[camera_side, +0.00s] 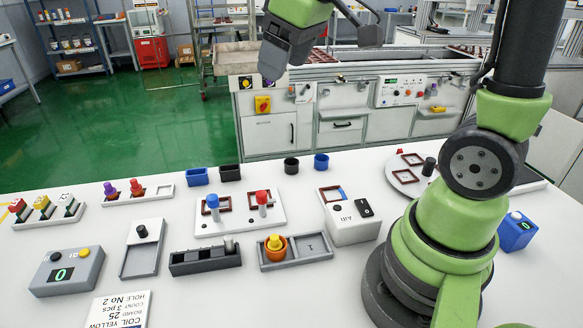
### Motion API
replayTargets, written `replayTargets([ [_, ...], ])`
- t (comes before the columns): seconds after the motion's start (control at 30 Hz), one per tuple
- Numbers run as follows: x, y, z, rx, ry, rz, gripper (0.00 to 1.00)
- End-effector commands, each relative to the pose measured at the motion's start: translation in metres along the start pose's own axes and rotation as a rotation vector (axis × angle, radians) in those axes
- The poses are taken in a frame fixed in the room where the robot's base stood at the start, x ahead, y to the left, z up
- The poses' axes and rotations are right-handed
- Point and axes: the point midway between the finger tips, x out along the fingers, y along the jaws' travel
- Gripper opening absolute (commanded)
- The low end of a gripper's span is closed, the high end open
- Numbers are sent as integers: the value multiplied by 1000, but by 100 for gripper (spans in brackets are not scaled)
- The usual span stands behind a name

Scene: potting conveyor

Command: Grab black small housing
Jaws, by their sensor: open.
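Two small black containers stand at the back of the white table: a square black housing (230,173) and a round black cup (291,166) to its right. I cannot tell from their look alone which one the name black small housing means. Both look upright with open tops. My gripper (272,72) is at the top centre, high above the table and apart from both. It appears open and empty, though its fingers are small and partly seen against the background.
A blue square box (197,177) and a blue round cup (321,162) flank the black ones. In front are a white fixture (240,222) with red and blue knobs, a grey tray (312,247) and a white box (352,230). A round plate (402,182) is at right.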

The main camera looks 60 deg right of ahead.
Motion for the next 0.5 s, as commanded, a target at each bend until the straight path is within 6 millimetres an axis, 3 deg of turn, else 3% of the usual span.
replayTargets([
  [0.1, 40, 35, -19, -135, -93, 6, 71],
  [0.23, 88, 73, -27, -292, -183, -10, 71],
  [0.5, 184, 137, -6, -567, -325, -96, 71],
])
